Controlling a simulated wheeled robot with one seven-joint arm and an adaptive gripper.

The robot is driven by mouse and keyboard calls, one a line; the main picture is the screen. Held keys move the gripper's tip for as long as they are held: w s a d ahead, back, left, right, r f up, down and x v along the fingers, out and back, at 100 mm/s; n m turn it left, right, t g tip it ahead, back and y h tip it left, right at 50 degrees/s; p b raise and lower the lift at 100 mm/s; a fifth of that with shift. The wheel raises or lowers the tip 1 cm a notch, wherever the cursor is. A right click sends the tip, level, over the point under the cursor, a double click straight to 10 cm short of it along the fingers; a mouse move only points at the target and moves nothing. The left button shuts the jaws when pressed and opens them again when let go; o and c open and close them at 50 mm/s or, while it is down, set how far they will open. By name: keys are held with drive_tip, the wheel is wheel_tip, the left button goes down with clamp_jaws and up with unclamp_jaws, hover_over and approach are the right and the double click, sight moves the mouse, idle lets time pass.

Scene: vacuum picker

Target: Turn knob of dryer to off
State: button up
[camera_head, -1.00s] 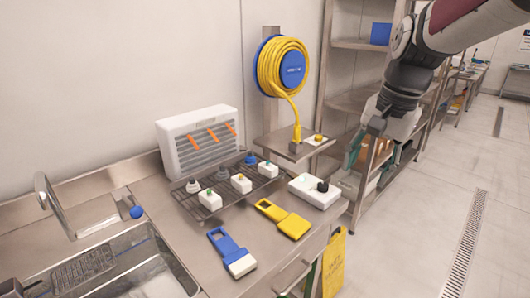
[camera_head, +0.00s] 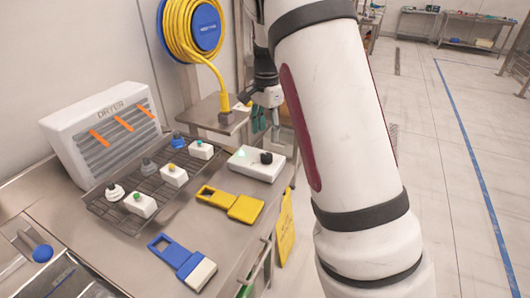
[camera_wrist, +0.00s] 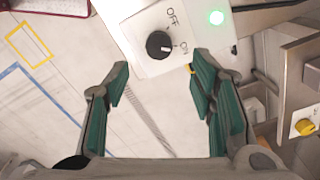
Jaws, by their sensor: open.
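The dryer (camera_head: 100,130) is a white box with grey slats and orange strips, at the back left of the steel counter in the head view. A white control box (camera_head: 256,165) with a black knob (camera_head: 266,157) sits at the counter's right end. In the wrist view the knob (camera_wrist: 159,44) lies between the OFF and ON labels, its white mark toward ON. A green light (camera_wrist: 216,17) is lit beside it. My gripper (camera_wrist: 158,84) is open, its green-padded fingers spread and empty, with the knob beyond the fingertips. In the head view my arm partly hides the gripper.
A wire rack (camera_head: 150,185) with several small white pieces stands left of the control box. Yellow (camera_head: 230,203) and blue (camera_head: 183,262) flat tools lie in front. A raised steel shelf (camera_head: 215,115) and a yellow hose reel (camera_head: 193,30) stand behind. Floor at right is open.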

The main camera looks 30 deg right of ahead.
sight(267, 155)
wheel_tip(267, 155, down, 9)
drive_tip(key=shift+s+r, duration=0.1)
drive_tip(key=shift+r, duration=0.05)
drive_tip(key=shift+c, duration=0.6)
drive_tip(key=c, duration=1)
